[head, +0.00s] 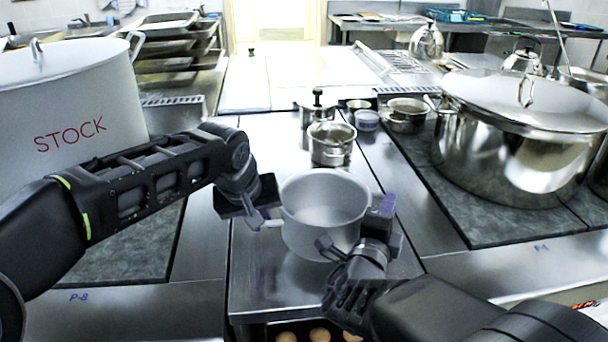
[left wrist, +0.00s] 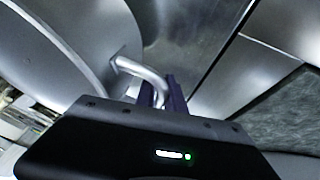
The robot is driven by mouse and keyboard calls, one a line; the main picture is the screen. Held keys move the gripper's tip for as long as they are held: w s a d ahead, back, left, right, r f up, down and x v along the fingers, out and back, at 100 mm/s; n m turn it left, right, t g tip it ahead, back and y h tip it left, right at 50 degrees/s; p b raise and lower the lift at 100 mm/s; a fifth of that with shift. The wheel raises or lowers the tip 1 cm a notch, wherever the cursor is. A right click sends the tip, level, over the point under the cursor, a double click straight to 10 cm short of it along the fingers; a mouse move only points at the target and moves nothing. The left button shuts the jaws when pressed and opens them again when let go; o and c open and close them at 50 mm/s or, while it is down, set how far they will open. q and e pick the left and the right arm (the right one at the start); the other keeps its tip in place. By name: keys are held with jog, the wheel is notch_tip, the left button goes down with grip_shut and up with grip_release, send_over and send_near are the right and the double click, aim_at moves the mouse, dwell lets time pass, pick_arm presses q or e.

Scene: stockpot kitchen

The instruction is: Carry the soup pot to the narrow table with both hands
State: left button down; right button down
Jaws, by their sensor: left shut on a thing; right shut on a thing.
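The soup pot (head: 318,190) is an open, light grey pot in the middle of the head view, upright and seemingly empty. It is over the narrow steel table (head: 262,268); I cannot tell whether it touches the top. My left gripper (head: 262,220) is shut on the pot's left handle. In the left wrist view the bent metal handle (left wrist: 140,70) runs from the pot wall (left wrist: 70,40) in between the fingers (left wrist: 163,97). My right gripper (head: 352,247) is at the pot's right front side, shut on it; its handle there is mostly hidden.
A small pot (head: 332,145) and several little containers stand just behind. A large white stockpot (head: 70,110) is at left, a big lidded steel pot (head: 520,140) at right, both on side counters. Round brown items (head: 319,335) lie below the table's front edge.

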jog(key=shift+d, duration=0.1)
